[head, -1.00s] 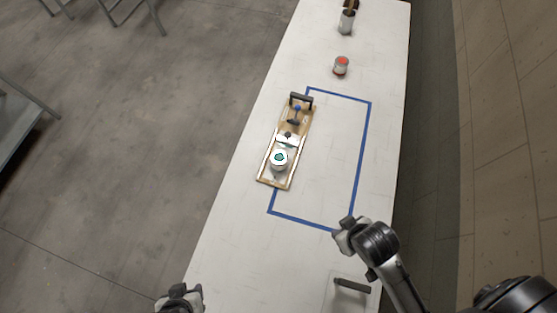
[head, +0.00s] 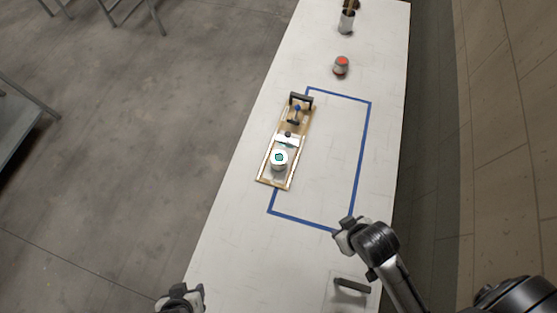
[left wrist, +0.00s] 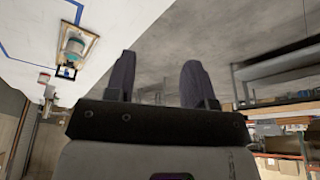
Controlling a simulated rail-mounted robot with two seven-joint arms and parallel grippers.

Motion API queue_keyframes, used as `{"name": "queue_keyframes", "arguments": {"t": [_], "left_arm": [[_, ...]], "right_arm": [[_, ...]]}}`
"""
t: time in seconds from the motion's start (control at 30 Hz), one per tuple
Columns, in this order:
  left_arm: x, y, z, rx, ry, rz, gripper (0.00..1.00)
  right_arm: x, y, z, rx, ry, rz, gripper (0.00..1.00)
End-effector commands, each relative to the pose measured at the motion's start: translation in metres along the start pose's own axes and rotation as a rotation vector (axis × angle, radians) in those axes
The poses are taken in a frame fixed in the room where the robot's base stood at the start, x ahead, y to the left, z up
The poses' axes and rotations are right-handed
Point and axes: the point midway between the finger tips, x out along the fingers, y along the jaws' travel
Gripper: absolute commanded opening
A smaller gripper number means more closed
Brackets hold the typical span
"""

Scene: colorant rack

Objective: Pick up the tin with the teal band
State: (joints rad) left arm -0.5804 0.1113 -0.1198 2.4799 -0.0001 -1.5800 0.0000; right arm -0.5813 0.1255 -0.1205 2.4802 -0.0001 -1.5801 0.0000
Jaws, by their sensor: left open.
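The tin with the teal band (head: 279,163) is a white tin with a teal spot on its lid. It stands upright on the near end of a wooden tray (head: 265,179). It also shows at the upper left of the left wrist view (left wrist: 75,46). My left gripper (head: 182,292) is at the bottom edge of the head view, left of the table and well short of the tin. In the left wrist view its two fingers (left wrist: 159,78) are spread with nothing between them. My right gripper (head: 345,233) is near the tape's near right corner; its jaws are unclear.
The tray also holds a blue-topped item (head: 296,110) and has a dark handle (head: 301,97) at its far end. A red-topped tin (head: 341,66) and a grey cup (head: 346,22) stand farther back. The blue tape rectangle (head: 361,155) is empty right of the tray. A dark handle (head: 351,286) lies near.

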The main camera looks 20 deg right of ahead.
Motion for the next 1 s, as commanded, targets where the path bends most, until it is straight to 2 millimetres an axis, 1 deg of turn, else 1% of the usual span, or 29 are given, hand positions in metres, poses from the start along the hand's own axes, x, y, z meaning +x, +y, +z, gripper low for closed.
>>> {"name": "queue_keyframes", "arguments": {"t": [0.03, 0.07, 0.5, 0.7, 0.77, 0.87, 0.97, 1.0], "left_arm": [[0.0, 0.0, 0.0, 0.0, 0.0, 0.0, 0.54], [0.0, 0.0, 0.0, 0.0, 0.0, 0.0, 0.57], [0.0, -0.003, 0.001, 0.01, -0.001, -0.008, 0.99], [0.0, -0.003, 0.001, 0.011, -0.001, -0.009, 1.0], [0.002, -0.003, -0.003, 0.008, 0.007, -0.007, 1.0], [0.009, -0.005, -0.02, 0.008, 0.053, -0.014, 1.0], [0.018, -0.011, -0.055, 0.009, 0.147, -0.029, 1.0], [0.02, -0.014, -0.074, 0.009, 0.196, -0.036, 1.0]], "right_arm": [[0.0, 0.0, 0.0, -0.001, 0.0, 0.001, 0.43], [0.0, 0.001, 0.0, -0.001, 0.0, 0.001, 0.43], [0.0, -0.001, -0.001, 0.003, 0.001, -0.002, 0.43], [0.0, -0.002, -0.001, 0.007, 0.002, -0.005, 0.43], [0.002, -0.002, -0.001, 0.008, 0.003, -0.006, 0.43], [0.012, -0.003, 0.003, 0.009, 0.003, -0.006, 0.43], [0.03, -0.004, 0.008, 0.009, 0.004, -0.006, 0.43], [0.038, -0.004, 0.011, 0.009, 0.004, -0.006, 0.43]]}}
